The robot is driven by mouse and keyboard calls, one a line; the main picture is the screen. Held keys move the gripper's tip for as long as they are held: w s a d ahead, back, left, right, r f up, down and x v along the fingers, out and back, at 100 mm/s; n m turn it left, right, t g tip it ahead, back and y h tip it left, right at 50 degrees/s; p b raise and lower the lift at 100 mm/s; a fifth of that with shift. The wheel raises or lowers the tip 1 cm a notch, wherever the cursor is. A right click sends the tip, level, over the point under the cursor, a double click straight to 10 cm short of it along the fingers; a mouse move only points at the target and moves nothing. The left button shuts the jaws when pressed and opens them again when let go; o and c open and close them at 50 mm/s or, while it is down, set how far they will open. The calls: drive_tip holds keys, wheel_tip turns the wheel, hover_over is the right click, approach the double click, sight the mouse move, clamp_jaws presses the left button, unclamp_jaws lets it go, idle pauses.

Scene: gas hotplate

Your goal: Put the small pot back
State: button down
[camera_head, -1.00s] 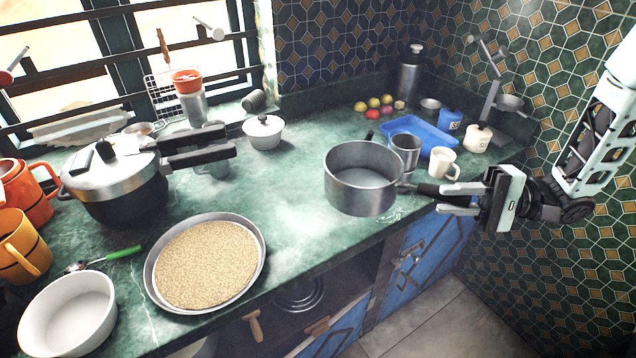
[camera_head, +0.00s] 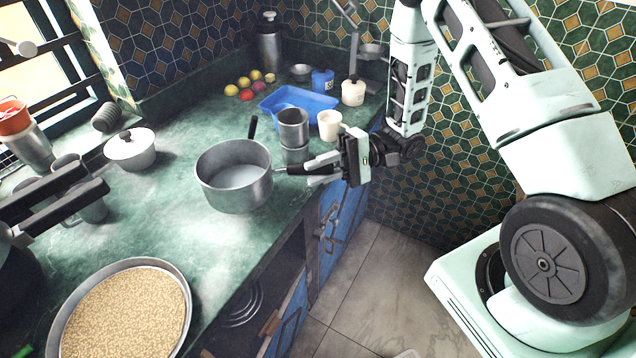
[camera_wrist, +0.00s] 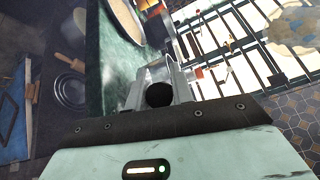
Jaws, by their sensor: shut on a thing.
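The small steel pot (camera_head: 230,192) is an open, round saucepan with a pale inside. In the head view it is upright over the counter near the front edge; I cannot tell whether its base touches the counter. Its dark handle (camera_head: 290,170) points right. My gripper (camera_head: 314,170) is shut on this handle, to the right of the pot. In the wrist view the round black handle end (camera_wrist: 159,94) sits between the fingers, with part of the pot's metal beyond it.
A steel cup (camera_head: 293,124), white mug (camera_head: 330,126) and blue tray (camera_head: 300,100) stand close behind the pot. A white lidded pot (camera_head: 131,152) is to the left, a pan of grains (camera_head: 122,315) at front left.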

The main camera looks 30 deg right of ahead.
drive_tip(key=shift+f, duration=2.05)
drive_tip(key=c, duration=1.2)
unclamp_jaws()
drive_tip(key=shift+f, duration=0.1)
drive_tip(key=d+b, duration=0.2)
drive_tip(key=d, duration=1)
drive_tip(key=shift+r+b, duration=0.25)
drive_tip(key=shift+b, duration=0.1)
drive_tip(key=shift+w, duration=0.1)
